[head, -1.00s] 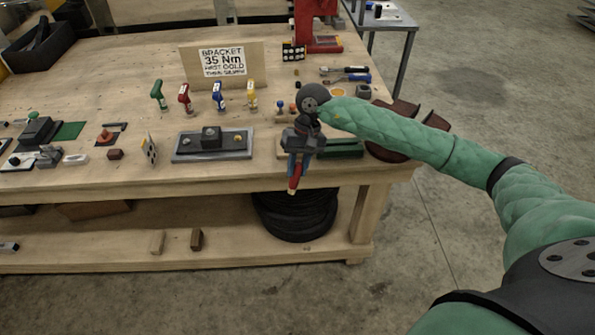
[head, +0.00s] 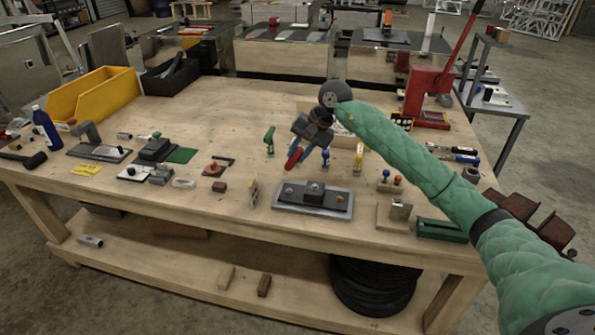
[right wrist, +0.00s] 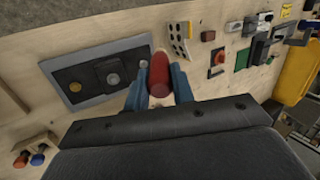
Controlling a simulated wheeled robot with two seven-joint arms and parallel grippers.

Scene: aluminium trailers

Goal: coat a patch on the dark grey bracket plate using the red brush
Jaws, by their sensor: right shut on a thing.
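My right gripper (head: 304,150) is shut on the red brush (head: 293,158), held above the table with its red part pointing down. In the right wrist view the red brush (right wrist: 159,76) sits between the blue fingers. The bracket plate (head: 313,194) is a dark grey block with bolts on a lighter grey base, at the table's front middle. It also shows in the right wrist view (right wrist: 93,72), left of the brush. The brush appears above and apart from the plate, though its exact height is unclear. The brush's bristles cannot be made out. My left gripper is not in view.
Small green (head: 269,138), blue (head: 325,158) and yellow (head: 359,157) handled items stand behind the plate. A slotted yellow-white piece (head: 254,192) stands left of it. Wooden holders with coloured knobs (head: 390,181) and a green block (head: 441,230) lie to the right.

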